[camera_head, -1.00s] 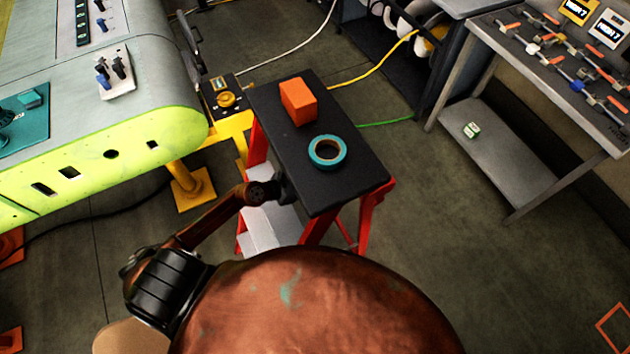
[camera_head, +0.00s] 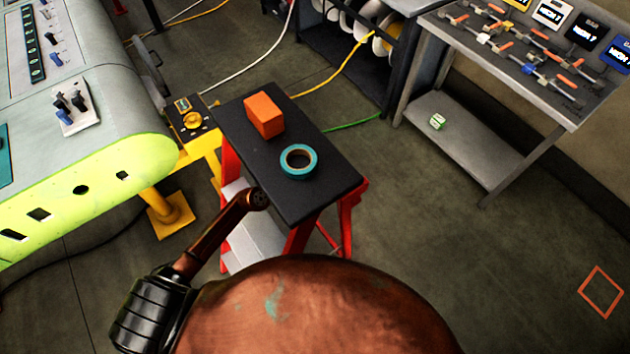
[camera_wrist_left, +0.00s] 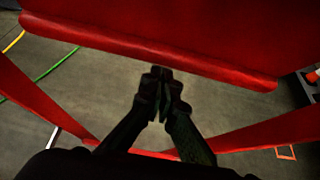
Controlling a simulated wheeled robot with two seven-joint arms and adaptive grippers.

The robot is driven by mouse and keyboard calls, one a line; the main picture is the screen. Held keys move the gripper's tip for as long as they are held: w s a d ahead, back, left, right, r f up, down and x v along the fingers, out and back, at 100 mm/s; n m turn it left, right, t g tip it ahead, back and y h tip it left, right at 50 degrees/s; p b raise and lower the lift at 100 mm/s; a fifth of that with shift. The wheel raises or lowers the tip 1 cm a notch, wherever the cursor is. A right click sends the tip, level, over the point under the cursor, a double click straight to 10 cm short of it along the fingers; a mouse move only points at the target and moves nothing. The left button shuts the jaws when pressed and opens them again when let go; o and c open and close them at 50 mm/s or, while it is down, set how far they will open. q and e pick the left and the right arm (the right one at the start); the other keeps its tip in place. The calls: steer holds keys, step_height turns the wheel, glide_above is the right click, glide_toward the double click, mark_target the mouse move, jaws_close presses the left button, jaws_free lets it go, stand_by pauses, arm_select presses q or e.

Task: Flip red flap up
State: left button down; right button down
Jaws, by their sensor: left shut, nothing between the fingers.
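A red panel (camera_wrist_left: 150,38) with a rounded lower edge spans the top of the left wrist view; it appears to be the red flap. My left gripper (camera_wrist_left: 162,73) is shut and empty, its fingertips just below the panel's edge in the picture; contact cannot be told. In the head view, my left arm reaches the near left side of a red-legged stand with a black top (camera_head: 325,180). The gripper itself is hidden there, and no red panel shows clearly. My right gripper is in neither view.
An orange block (camera_head: 264,115) and a teal tape roll (camera_head: 299,161) lie on the black top. The wing (camera_head: 95,160) is at left, with a yellow support (camera_head: 165,212) below it. A tool bench (camera_head: 530,75) stands at right. Floor between stand and bench is clear.

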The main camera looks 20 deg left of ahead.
arm_select(q)
steer(key=w+d+b, duration=0.1)
steer(key=b, duration=0.1)
steer(key=w+d+t+b, duration=0.1)
steer(key=b, duration=0.2)
steer(key=shift+w+f+h, duration=0.25)
steer(key=shift+f+h, duration=0.1)
steer(key=shift+h, duration=0.05)
steer(key=shift+w+d+r+b, duration=0.15)
steer(key=shift+w+d+r, duration=0.15)
steer(key=shift+w+d, duration=0.2)
steer(key=shift+w+d+r+b, duration=0.15)
steer(key=shift+w+d+r, duration=0.15)
steer(key=shift+w, duration=0.3)
steer(key=b, duration=0.1)
steer(key=w+d+t+b, duration=0.1)
steer(key=b, duration=0.1)
steer(key=shift+w+d+h+b, duration=0.15)
steer(key=shift+w+h+b, duration=0.15)
steer(key=shift+h, duration=0.1)
steer(key=shift+w+d+r+b, duration=0.2)
steer(key=shift+r+b, duration=0.1)
steer(key=shift+b, duration=0.1)
steer(key=shift+r, duration=0.1)
steer(key=shift+a, duration=0.1)
steer(key=v, duration=1.2)
steer(key=shift+f, duration=0.25)
